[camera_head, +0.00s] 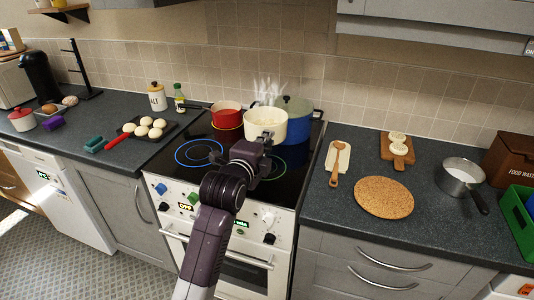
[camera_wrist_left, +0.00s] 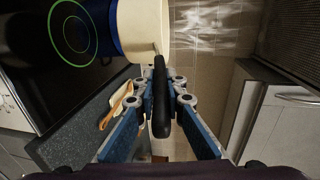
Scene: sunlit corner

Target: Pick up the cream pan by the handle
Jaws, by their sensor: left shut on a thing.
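The cream pan (camera_head: 265,130) is at the right back of the black hob, in front of a blue pot. It looks upright; I cannot tell whether it touches the hob. In the left wrist view the cream pan (camera_wrist_left: 140,28) is at the top, with its black handle (camera_wrist_left: 160,105) running down between my fingers. My left gripper (camera_head: 264,158) is in front of the pan and shut on this handle. In the wrist view the left gripper's (camera_wrist_left: 164,88) blue-padded fingers lie on both sides of the handle. In the head view my wrist hides most of the handle.
The blue pot (camera_head: 294,122) stands close behind the cream pan, with steam above. A red pot (camera_head: 227,117) is to its left. A tray of eggs (camera_head: 150,128) lies left of the hob. A cork mat (camera_head: 384,198) and a steel saucepan (camera_head: 460,175) are on the right counter.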

